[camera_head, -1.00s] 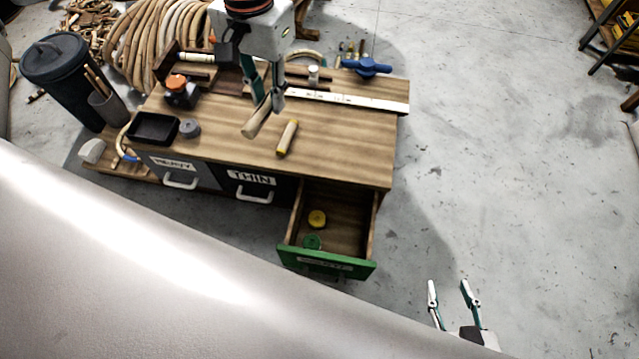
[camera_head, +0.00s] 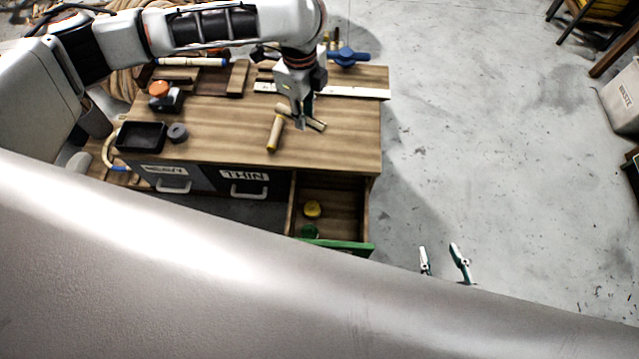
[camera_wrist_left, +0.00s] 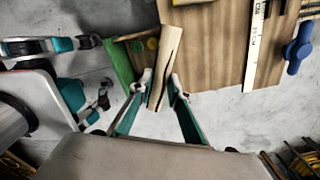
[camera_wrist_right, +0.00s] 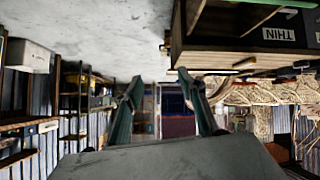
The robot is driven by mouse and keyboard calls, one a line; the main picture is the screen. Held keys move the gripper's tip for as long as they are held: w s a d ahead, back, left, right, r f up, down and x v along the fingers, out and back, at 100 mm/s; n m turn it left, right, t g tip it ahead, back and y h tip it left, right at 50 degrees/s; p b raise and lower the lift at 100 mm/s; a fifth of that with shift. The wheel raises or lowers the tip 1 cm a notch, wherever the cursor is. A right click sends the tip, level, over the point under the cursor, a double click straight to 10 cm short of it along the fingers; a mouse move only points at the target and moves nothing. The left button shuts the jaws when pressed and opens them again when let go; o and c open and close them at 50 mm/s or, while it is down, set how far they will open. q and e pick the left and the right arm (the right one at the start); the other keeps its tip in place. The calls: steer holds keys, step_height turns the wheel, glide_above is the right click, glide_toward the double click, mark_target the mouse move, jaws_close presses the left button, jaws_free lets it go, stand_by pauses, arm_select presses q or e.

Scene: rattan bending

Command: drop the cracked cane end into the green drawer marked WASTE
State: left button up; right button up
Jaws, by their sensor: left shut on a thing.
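The cracked cane end (camera_wrist_left: 165,58), a pale stick with a dark lengthwise split, is between the fingers of my left gripper (camera_wrist_left: 161,84). Inside are a yellow round piece (camera_head: 312,208) and a green round piece (camera_head: 309,231). My right gripper (camera_head: 442,259) is open and empty, right of the drawer.
Closed drawers marked HEAVY (camera_head: 163,170) and THIN (camera_head: 243,176) are left of the open one. A pale bin (camera_head: 622,105) with a label stands far right. The floor between is clear.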

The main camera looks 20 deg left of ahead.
arm_select(q)
steer(key=s+d+f+m, duration=0.2)
steer(key=f+m, duration=0.5)
steer(key=f, duration=0.1)
steer(key=s+d+f+m, duration=0.2)
steer(key=f+m, duration=0.5)
steer(key=f, duration=0.1)
steer(key=s+d+f+m+b, duration=0.1)
steer(key=s+d+f+m, duration=0.1)
steer(key=f+m, duration=0.5)
step_height(320, 180, down, 2)
steer(key=shift+s+f+m, duration=0.1)
steer(key=shift+s+m, duration=0.3)
steer(key=shift+s, duration=0.15)
steer(key=o, duration=0.9)
steer(key=shift+o, duration=0.7)
arm_select(e)
steer(key=shift+s+f, duration=0.2)
steer(key=shift+f, duration=0.15)
steer(key=shift+s+f, duration=0.1)
steer(key=shift+f, duration=0.1)
